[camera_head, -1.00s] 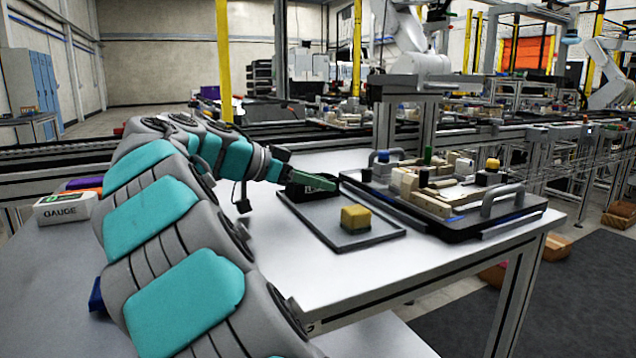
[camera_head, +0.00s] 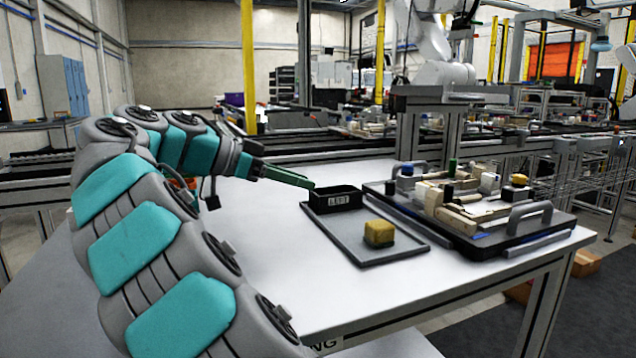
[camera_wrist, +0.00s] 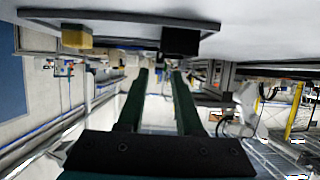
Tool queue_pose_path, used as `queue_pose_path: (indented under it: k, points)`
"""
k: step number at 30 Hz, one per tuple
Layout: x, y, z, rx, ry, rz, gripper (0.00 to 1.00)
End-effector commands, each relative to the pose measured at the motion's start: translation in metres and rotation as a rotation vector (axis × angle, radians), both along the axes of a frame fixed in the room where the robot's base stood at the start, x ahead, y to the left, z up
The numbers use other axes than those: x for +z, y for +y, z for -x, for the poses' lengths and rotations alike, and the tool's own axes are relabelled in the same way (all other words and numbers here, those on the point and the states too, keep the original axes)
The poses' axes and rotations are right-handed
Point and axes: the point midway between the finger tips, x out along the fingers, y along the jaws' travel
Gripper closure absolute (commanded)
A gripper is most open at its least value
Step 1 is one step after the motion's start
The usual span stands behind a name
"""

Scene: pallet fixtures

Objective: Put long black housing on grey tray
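A long black box-shaped housing (camera_head: 327,201) with a white label reading "LEFT" rests on the back left end of the grey tray (camera_head: 385,250). A yellow block (camera_head: 379,233) sits on the same tray, nearer the front. My gripper (camera_head: 312,186) is just left of the housing, at about its top height, and looks apart from it. In the wrist view the two green fingers (camera_wrist: 161,74) are spread with nothing between them. That view appears upside down and shows the dark housing (camera_wrist: 180,42), the yellow block (camera_wrist: 77,36) and the tray edge (camera_wrist: 130,20) at the top.
A black pallet fixture (camera_head: 485,240) with metal handles, pale blocks and coloured pegs stands right of the tray on the white table (camera_head: 265,225). The table left of the tray is clear. Conveyors (camera_head: 290,150) run behind.

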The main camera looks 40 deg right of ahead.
Motion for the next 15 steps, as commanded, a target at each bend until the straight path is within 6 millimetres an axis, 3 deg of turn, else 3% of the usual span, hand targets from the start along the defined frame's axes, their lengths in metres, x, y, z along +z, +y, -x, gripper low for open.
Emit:
queue_pose_path:
  k: [1,6,15]
  points:
    - [0.009,0.006,-0.002,0.003,0.001,0.001,0.65]
    - [0.010,0.016,-0.004,0.002,0.000,0.001,0.65]
    - [0.008,0.018,-0.004,0.000,0.001,0.001,0.65]
